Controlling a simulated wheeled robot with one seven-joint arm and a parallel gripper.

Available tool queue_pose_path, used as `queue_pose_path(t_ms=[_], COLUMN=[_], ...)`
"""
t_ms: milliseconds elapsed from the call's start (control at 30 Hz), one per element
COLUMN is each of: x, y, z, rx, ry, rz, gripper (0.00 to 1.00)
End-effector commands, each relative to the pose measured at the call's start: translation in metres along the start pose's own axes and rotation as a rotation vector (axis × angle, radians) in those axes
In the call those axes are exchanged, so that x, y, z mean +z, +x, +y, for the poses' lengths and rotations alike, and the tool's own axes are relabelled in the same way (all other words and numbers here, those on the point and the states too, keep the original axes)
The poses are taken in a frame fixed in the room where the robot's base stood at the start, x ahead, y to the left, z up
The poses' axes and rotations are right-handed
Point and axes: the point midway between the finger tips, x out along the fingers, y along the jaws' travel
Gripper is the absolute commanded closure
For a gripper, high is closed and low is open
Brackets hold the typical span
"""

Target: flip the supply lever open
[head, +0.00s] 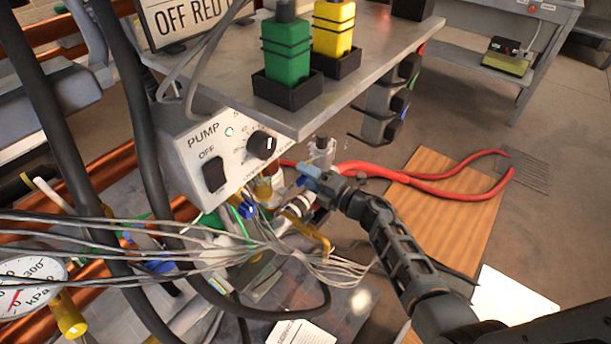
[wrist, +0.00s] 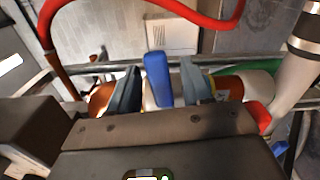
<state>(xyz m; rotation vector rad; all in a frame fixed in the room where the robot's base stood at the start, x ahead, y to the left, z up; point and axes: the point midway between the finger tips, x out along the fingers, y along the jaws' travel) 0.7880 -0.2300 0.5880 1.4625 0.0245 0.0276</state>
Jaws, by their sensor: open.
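A blue lever (wrist: 158,80) stands upright between the two grey fingers of my gripper (wrist: 160,88) in the wrist view. The fingers are open, one on each side of it, with a gap visible on both sides. Behind it runs a copper and white pipe (wrist: 232,86). No label shows that this is the supply lever. In the head view my gripper (head: 311,178) reaches in from the right, beside the pump box, among pipes and fittings. The blue lever is hard to tell apart from the fingers there.
The pump box (head: 222,160) and the shelf (head: 315,97) with green and yellow blocks are close by. Grey wires (head: 170,245) and thick black hoses cross the left. A red-handled tool (head: 440,178) lies right. A red end piece (wrist: 261,115) sits right of my fingers.

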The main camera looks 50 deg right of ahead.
Motion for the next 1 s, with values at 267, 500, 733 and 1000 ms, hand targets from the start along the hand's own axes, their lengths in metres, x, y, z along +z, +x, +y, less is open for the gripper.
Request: queue_pose_path(t_ms=[267,500,733,1000], x=[-0.0003,-0.0003,-0.0003,-0.0002], y=[0.0062,0.0059,0.0058,0.0057], z=[-0.0001,0.0,0.0,-0.0001], rx=[0.0,0.0,0.0,0.0], ry=[0.0,0.0,0.0,0.0], rz=[0.001,0.001,0.001,0.0], gripper=[0.51,0.65,0.87,1.0])
